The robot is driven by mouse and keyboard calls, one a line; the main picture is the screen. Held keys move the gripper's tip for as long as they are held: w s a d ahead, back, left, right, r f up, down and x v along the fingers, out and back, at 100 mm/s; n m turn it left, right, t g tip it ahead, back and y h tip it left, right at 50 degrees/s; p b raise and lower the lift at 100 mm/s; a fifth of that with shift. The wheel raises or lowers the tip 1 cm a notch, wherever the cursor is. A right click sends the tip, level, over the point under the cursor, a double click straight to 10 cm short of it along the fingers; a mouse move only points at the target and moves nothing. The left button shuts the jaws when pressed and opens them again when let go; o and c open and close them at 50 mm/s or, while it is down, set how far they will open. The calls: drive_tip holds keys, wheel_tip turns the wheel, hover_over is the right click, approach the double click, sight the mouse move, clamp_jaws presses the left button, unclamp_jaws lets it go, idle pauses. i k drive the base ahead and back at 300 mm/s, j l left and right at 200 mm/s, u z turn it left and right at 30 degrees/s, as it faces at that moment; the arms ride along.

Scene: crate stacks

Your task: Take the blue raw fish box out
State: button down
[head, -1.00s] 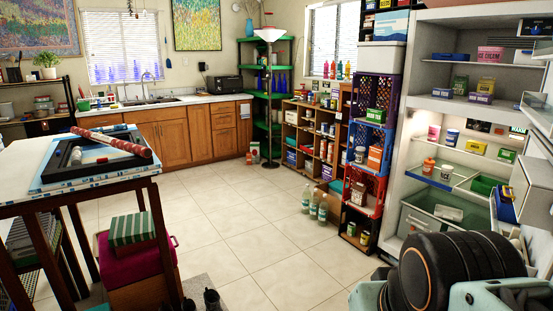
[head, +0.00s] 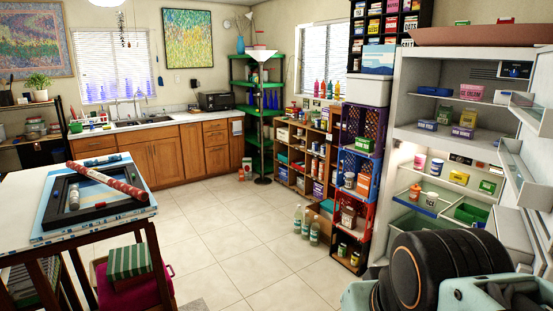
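The open white fridge (head: 405,95) stands at the right with small boxes on its shelves. A blue box (head: 435,91) lies on its upper shelf, left of a pink box (head: 472,92). Two blue-violet boxes, a left one (head: 427,125) and a right one (head: 462,132), sit on the shelf below, with a green box (head: 443,115) and a yellow box (head: 468,118) behind them. The labels are too small to read, so I cannot tell which is the raw fish box. My gripper is not in view; only dark and pale teal parts of my arm show at the lower right.
Stacked crates, among them a blue crate (head: 358,172) and a red crate (head: 351,212), stand left of the fridge. Bottles (head: 306,225) stand on the floor beside them. A table (head: 120,212) is at the left. The tiled floor between is clear.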

sight(424, 124)
drive_tip(key=l+z, duration=0.2)
drive_tip(key=l, duration=1.4)
drive_tip(key=l+z, duration=0.2)
drive_tip(key=l, duration=1.4)
drive_tip(key=j, duration=0.45)
drive_tip(key=k+j+z, duration=0.15)
drive_tip(key=j, duration=0.8)
drive_tip(key=j+z, duration=0.25)
drive_tip(key=j, duration=0.5)
